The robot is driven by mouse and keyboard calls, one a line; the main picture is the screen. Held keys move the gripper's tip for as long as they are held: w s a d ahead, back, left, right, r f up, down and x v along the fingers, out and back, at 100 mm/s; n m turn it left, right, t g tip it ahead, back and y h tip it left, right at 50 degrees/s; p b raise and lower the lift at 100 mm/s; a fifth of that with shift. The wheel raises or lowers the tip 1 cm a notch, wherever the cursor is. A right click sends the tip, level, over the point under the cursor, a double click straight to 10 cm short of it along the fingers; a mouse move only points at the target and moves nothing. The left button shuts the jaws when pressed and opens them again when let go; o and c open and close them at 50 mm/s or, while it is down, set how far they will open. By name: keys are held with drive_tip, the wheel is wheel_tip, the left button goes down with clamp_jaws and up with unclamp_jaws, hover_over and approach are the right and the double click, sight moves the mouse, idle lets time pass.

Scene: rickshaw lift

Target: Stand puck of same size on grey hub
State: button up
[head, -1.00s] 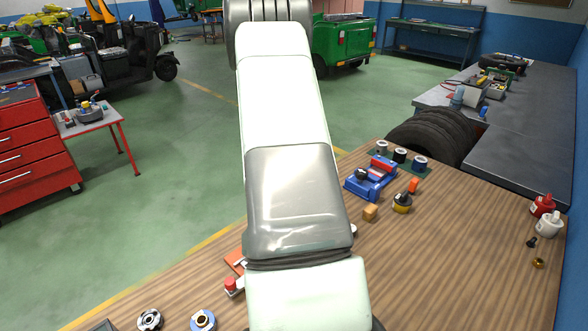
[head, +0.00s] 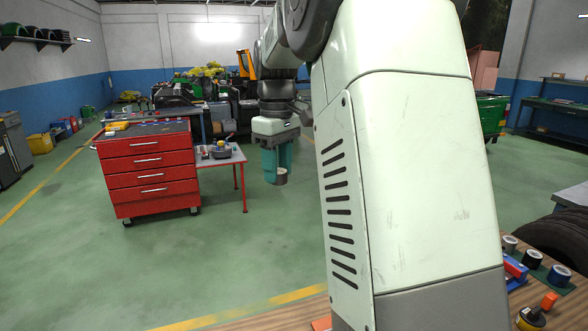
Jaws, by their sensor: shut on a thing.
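I cannot pick out the grey hub for sure. My arm hides much of the bench.
A red tool cabinet (head: 149,172) stands at the left. Beside it is a small red-legged table (head: 232,157) with a dark device (head: 220,149) on it.

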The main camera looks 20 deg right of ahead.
drive_tip(key=s+d+f+n, duration=0.4)
drive_tip(key=d+f+n, duration=0.15)
drive_tip(key=f, duration=0.25)
drive_tip(key=s+d+f+n, duration=0.3)
drive_tip(key=d+f+n, duration=0.25)
drive_tip(key=f, duration=0.25)
drive_tip(key=shift+s+d+f+n, duration=0.25)
drive_tip(key=shift+s+f+n, duration=1.45)
drive_tip(key=shift+f, duration=1.25)
drive_tip(key=shift+s+d+f+n, duration=0.25)
drive_tip(key=shift+s+f+n, duration=1.45)
drive_tip(key=shift+f, duration=1.25)
drive_tip(key=shift+s+d+f+n, duration=0.25)
drive_tip(key=shift+s+f+n, duration=1.05)
drive_tip(key=shift+f+n, duration=1.25)
drive_tip(key=shift+f+m, duration=0.55)
drive_tip(key=shift+f, duration=0.3)
drive_tip(key=o, duration=1.7)
drive_tip(key=shift+c, duration=0.2)
wheel_tip(320, 180, up, 7)
